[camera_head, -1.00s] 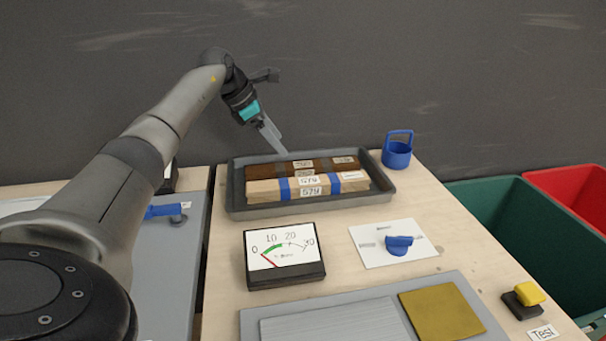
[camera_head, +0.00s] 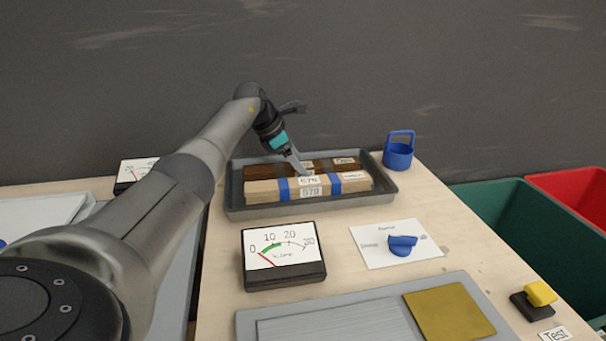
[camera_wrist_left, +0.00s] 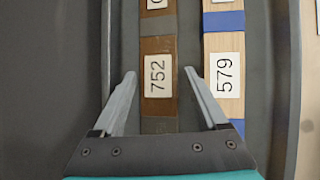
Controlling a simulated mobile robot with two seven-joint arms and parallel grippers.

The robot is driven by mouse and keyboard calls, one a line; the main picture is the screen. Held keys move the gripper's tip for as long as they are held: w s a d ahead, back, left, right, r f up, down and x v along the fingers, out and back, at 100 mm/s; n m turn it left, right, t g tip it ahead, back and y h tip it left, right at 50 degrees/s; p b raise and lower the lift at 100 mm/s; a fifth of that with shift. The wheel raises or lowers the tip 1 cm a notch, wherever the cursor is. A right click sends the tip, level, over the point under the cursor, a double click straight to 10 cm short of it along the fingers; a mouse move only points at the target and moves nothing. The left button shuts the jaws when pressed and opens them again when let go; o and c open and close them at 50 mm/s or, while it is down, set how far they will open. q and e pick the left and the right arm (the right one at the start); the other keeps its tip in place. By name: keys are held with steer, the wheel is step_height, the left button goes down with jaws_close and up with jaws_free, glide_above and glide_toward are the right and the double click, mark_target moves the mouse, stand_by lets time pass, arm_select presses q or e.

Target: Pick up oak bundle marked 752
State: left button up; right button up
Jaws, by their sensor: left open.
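The dark brown oak bundle marked 752 (camera_wrist_left: 158,48) lies in the grey tray (camera_head: 236,199), and its 752 label reads clearly in the left wrist view. In the head view the brown bundle (camera_head: 259,171) lies at the back of the tray, partly hidden by my gripper and the front bundle. A pale bundle marked 579 (camera_wrist_left: 224,45) lies beside it; it also shows in the head view (camera_head: 262,190). My left gripper (camera_wrist_left: 159,78) is open, its fingers on either side of the brown bundle in the wrist view. Whether they touch it is unclear. My right gripper is out of view.
A blue handled cup (camera_head: 398,155) stands right of the tray. A meter (camera_head: 284,257), a blue knob on a white card (camera_head: 402,245) and a grey board with a yellow pad (camera_head: 449,312) lie in front. A green bin (camera_head: 530,230) stands at the right.

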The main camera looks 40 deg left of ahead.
arm_select(q)
steer(key=shift+w+f, duration=0.1)
steer(key=shift+f, duration=0.05)
jaws_close()
stand_by(0.6)
